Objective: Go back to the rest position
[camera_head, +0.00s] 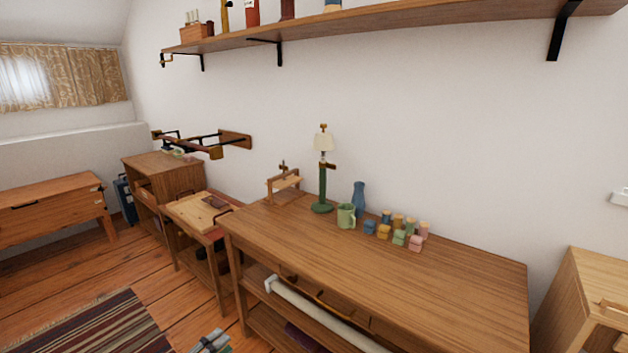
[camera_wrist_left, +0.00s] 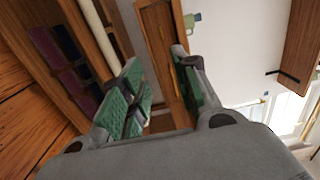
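My left gripper (camera_head: 212,342) shows only as a small grey and green part at the bottom edge of the head view, above the floor and left of the wooden table. In the left wrist view, the same gripper (camera_wrist_left: 157,60) has its two green-padded fingers apart, with nothing held between them. My right gripper is in neither view.
The long wooden table (camera_head: 400,275) carries a lamp (camera_head: 322,170), a green mug (camera_head: 346,216), a blue vase (camera_head: 359,198) and several small coloured blocks and pegs. A pale roll (camera_head: 320,312) lies under its top. A striped rug (camera_head: 95,330) lies on the left. The table's front half is clear.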

